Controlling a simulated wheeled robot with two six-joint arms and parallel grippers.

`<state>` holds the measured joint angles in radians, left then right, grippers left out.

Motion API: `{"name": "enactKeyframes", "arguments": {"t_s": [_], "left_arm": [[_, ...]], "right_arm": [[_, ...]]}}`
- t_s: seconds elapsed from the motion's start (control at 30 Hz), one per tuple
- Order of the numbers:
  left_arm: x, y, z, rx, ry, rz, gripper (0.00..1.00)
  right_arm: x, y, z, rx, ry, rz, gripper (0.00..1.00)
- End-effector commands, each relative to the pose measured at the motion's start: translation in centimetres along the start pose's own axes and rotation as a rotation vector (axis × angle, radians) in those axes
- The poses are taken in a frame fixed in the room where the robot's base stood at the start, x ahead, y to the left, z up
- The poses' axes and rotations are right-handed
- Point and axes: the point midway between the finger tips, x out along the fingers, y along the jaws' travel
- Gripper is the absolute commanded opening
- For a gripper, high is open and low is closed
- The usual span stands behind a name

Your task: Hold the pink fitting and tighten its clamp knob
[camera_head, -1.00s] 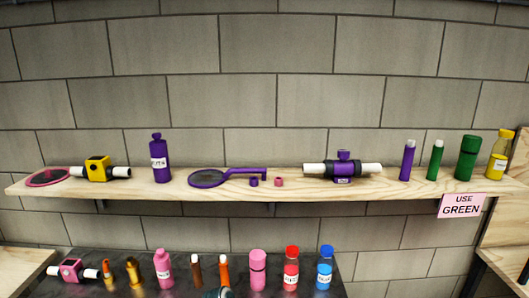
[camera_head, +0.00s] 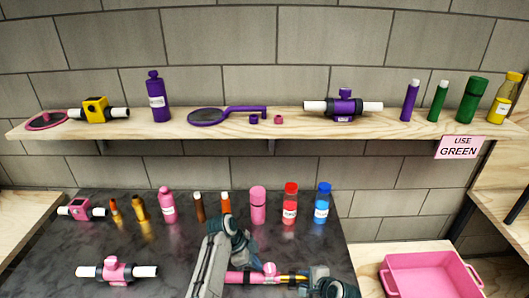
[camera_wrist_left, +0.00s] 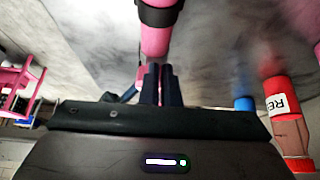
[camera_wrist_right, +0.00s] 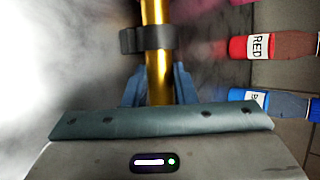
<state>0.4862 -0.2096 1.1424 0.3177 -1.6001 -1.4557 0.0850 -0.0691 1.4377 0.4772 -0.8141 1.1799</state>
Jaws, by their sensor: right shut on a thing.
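A pink fitting (camera_head: 117,271) with white pipe ends and a pink knob lies at the front left of the dark table, apart from both grippers. A pink-and-gold tube (camera_head: 237,277) with dark bands and a round pink knob (camera_head: 269,268) lies across the front middle. My right gripper (camera_head: 308,282) is shut on its gold part, which also shows in the right wrist view (camera_wrist_right: 158,65). My left gripper (camera_head: 252,258) is above its pink part. In the left wrist view its fingers (camera_wrist_left: 159,70) are close together by a pink tube (camera_wrist_left: 155,40); contact is unclear.
Behind the arms stand a pink bottle (camera_head: 167,205), a pink cylinder (camera_head: 258,205), a red-capped bottle (camera_head: 290,204) and a blue-capped bottle (camera_head: 322,204). A pink tray (camera_head: 425,262) is at the right. A shelf (camera_head: 215,127) with tools runs above. Table room is free around the left fitting.

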Motion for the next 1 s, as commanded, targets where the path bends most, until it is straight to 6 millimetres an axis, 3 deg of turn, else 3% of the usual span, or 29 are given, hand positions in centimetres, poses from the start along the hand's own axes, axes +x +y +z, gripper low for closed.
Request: {"name": "enactKeyframes", "arguments": {"t_s": [0.57,1.0], "left_arm": [[-0.7,-0.5,0.2,0.002,0.005,-0.002,0.00],[-5.1,-0.5,-2.0,0.001,0.002,-0.003,0.00]], "right_arm": [[0.0,0.0,0.1,0.001,-0.003,0.000,0.00],[0.0,0.0,0.1,0.000,-0.001,-0.001,0.00]]}}
